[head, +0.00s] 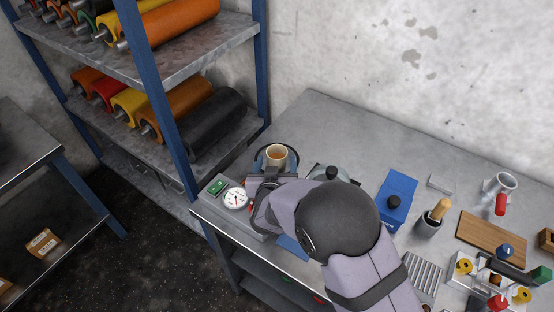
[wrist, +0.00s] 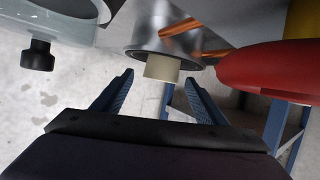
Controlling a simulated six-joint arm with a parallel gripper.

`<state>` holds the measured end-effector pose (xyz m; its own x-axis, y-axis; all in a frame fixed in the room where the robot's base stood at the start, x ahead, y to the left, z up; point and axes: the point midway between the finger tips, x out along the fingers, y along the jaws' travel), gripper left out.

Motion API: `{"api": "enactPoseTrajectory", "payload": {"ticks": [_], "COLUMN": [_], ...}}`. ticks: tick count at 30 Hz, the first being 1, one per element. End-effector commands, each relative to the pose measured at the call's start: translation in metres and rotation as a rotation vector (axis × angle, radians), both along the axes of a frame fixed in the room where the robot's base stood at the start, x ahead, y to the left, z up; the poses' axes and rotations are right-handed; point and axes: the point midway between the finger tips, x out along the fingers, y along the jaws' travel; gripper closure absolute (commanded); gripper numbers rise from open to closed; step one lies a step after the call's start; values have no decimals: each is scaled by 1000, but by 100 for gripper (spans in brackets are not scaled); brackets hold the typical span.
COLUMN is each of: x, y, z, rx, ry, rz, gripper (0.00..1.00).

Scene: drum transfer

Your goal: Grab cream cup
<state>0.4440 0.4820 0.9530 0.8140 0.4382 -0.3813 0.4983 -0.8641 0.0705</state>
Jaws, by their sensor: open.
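The cream cup (head: 278,153) stands upright near the back left corner of the grey bench, on a dark round base (head: 293,152). Its inside looks orange-brown. In the wrist view the cream cup (wrist: 161,69) shows beyond my fingertips and between their lines. My gripper (head: 276,164) is open, its blue fingers to either side of the cup in the head view. In the wrist view both fingers of my gripper (wrist: 160,78) are apart with nothing clearly held. I cannot tell whether they touch the cup. My wrist hides part of the bench.
A white dial gauge (head: 235,199) and a small green box (head: 217,187) are close left of my gripper. A blue case (head: 397,190) and a grey pot with a wooden handle (head: 429,226) stand right. A blue-post shelf (head: 160,90) with rollers rises at left.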

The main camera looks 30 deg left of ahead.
Motion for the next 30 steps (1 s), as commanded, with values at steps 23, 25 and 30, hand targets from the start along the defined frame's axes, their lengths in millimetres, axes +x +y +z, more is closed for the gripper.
{"api": "enactPoseTrajectory", "payload": {"ticks": [23, 25, 30], "x": [29, 29, 29], "y": [17, 17, 18], "z": [-15, -15, -14], "rx": [0, 0, 2], "ry": [0, 0, -1], "rz": [1, 1, 1], "gripper": [58, 75, 82]}}
